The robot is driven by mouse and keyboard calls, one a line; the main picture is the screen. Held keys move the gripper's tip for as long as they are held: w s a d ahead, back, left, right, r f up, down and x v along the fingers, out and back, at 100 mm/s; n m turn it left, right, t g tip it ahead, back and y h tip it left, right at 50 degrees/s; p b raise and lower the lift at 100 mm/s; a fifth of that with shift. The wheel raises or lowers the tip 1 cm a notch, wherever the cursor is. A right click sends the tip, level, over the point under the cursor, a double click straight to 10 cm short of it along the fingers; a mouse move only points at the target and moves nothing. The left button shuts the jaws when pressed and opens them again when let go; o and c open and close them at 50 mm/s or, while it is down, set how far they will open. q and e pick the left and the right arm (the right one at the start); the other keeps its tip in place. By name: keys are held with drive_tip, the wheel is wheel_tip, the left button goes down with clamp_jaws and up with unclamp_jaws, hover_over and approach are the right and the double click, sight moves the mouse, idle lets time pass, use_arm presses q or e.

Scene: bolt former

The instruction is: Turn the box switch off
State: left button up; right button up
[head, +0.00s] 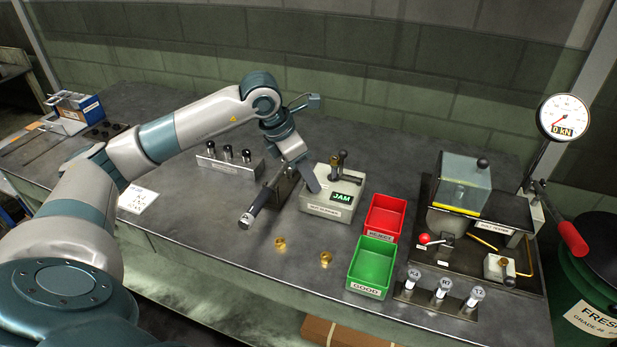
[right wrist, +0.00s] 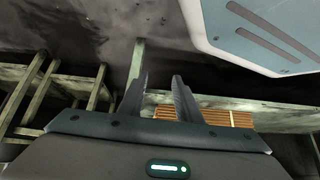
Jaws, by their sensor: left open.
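A small grey box (head: 496,268) with a dark lever on top sits on the black machine base at the right; it looks like a switch box, but its label is too small to read. Another grey box (head: 326,206) with a green JAM display stands mid-table, with a brass piece and dark levers on top. My left gripper (head: 298,182) is open, pointing down just left of the JAM box; whether it touches anything is unclear. My right gripper (right wrist: 160,92) shows in the right wrist view with its fingers apart and nothing between them, below table level.
A red bin (head: 385,216), a green bin (head: 371,264) and two brass pieces (head: 325,259) are in front. A gauge (head: 564,117) stands far right.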

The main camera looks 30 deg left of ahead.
use_arm(q)
drive_tip(key=b+v, duration=0.1)
drive_tip(key=v, duration=0.3)
drive_tip(key=shift+r, duration=0.1)
drive_tip(key=b+v, duration=0.1)
drive_tip(key=v, duration=1.1)
use_arm(e)
drive_tip(key=shift+w+d+f+g, duration=0.3)
drive_tip(key=shift+d+f+g, duration=0.05)
drive_tip(key=shift+g, duration=0.05)
drive_tip(key=shift+w, duration=0.1)
